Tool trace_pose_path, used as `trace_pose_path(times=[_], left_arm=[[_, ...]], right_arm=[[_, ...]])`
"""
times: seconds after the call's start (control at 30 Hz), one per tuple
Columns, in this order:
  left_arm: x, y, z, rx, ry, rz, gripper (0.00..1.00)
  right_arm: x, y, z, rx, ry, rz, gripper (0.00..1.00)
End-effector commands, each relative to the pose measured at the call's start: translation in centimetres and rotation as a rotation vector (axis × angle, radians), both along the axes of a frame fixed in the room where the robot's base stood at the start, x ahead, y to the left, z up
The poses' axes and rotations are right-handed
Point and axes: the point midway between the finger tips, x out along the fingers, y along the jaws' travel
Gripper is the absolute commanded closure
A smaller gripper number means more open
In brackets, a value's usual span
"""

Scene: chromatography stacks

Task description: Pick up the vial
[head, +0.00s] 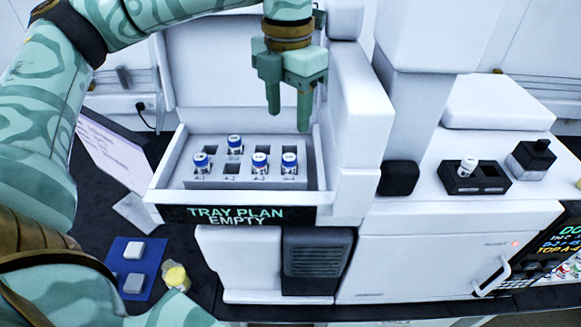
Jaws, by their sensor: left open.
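Several small clear vials with blue-marked caps stand in a grey tray (216,181) inside the open drawer. One vial (235,143) is in the back row. In the front row, one vial (201,161) is at the left, one vial (260,161) is right of the middle, and one vial (290,161) is at the right end. Another vial (468,164) stands in a black holder (461,186) on the white bench unit at right. My left gripper (289,117) points down, open and empty, above the tray's back right part, apart from the vials. My right gripper is not in view.
The drawer front carries a sign (238,216) reading "TRAY PLAN EMPTY". White housing walls (354,130) rise right of the tray. A blue mat (134,264) and a yellow-capped jar (175,277) are at lower left.

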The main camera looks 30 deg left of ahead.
Motion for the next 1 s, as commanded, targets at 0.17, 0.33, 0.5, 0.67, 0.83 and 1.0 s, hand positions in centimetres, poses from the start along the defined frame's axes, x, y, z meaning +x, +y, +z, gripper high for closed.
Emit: trace_pose_path(times=[0.17, 0.33, 0.5, 0.67, 0.83, 1.0], left_arm=[[0.0, 0.0, -3.4, 0.000, 0.003, -0.001, 0.50], [0.0, 0.0, -4.7, -0.001, 0.001, -0.001, 0.50], [-0.1, 0.1, -7.2, -0.001, 0.004, -0.001, 0.50], [-0.1, 0.0, -9.3, -0.001, 0.002, -0.001, 0.50], [0.0, 0.0, -9.7, -0.001, -0.001, -0.001, 0.50], [0.0, 0.0, -9.7, -0.001, -0.001, -0.001, 0.72]], right_arm=[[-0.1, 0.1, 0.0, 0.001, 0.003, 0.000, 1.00], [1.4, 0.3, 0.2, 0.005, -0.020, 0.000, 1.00], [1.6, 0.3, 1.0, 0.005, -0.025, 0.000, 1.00], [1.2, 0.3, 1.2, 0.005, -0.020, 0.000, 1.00], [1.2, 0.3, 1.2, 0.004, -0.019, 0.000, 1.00], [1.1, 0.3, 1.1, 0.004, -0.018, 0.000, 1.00]])
